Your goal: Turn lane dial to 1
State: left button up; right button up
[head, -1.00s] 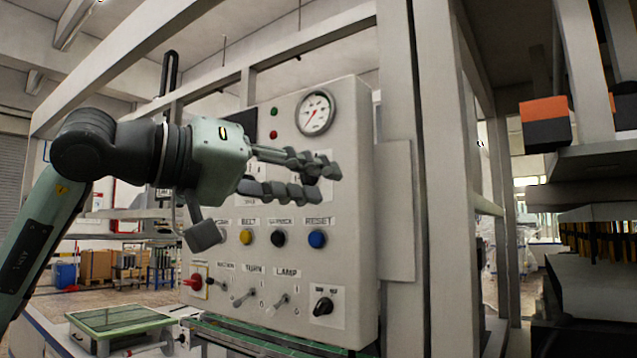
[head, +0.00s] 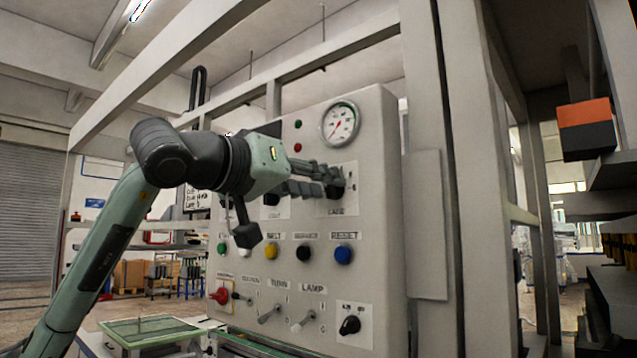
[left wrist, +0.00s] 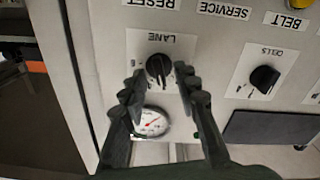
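The lane dial (left wrist: 158,68) is a black knob on a white plate marked LANE, on the grey control panel (head: 375,265). In the left wrist view, which shows the panel upside down, my left gripper (left wrist: 160,80) is open with one finger on each side of the dial. The fingers stand apart from each other, and I cannot tell whether they touch the knob. In the head view my left gripper (head: 337,180) reaches the panel at the dial and partly hides it. The dial's setting is too small to read. My right gripper is not in view.
A round gauge (head: 340,122) sits above the dial. A second black knob (left wrist: 264,79) is beside it. Coloured buttons, such as the blue one (head: 342,255), and toggle switches (head: 302,322) lie below. A grey frame post (head: 432,190) stands to the right.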

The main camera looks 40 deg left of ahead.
pick_arm(q)
jog(key=c, duration=0.6)
grip_shut()
